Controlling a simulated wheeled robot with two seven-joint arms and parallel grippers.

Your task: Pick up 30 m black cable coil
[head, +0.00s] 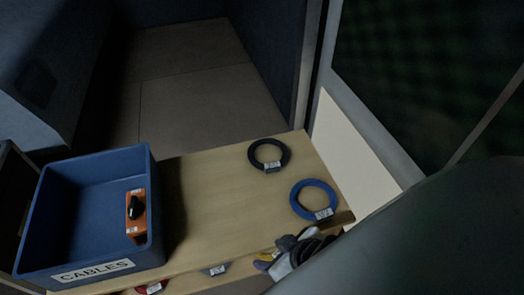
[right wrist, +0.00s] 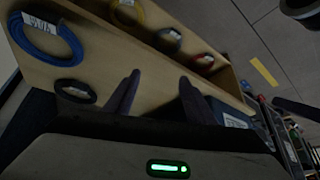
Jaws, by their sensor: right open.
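A black cable coil (head: 255,150) with a white tag lies flat on the wooden top, near its far right corner. It also shows in the right wrist view (right wrist: 62,92), left of my fingers and apart from them. The tag is too small to read. My right gripper (head: 297,243) is over the front right edge of the wood, in front of the coil and past the blue one, partly hidden by my arm. In the right wrist view its two dark fingers (right wrist: 157,92) stand apart with nothing between them. My left gripper is not in view.
A blue cable coil (head: 296,193) lies close to the right edge. A blue bin (head: 88,178) marked CABLES holds an orange item with a black knob. Red (right wrist: 194,58), dark (right wrist: 160,42) and yellow (right wrist: 115,14) coils lie along the front. The middle is clear.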

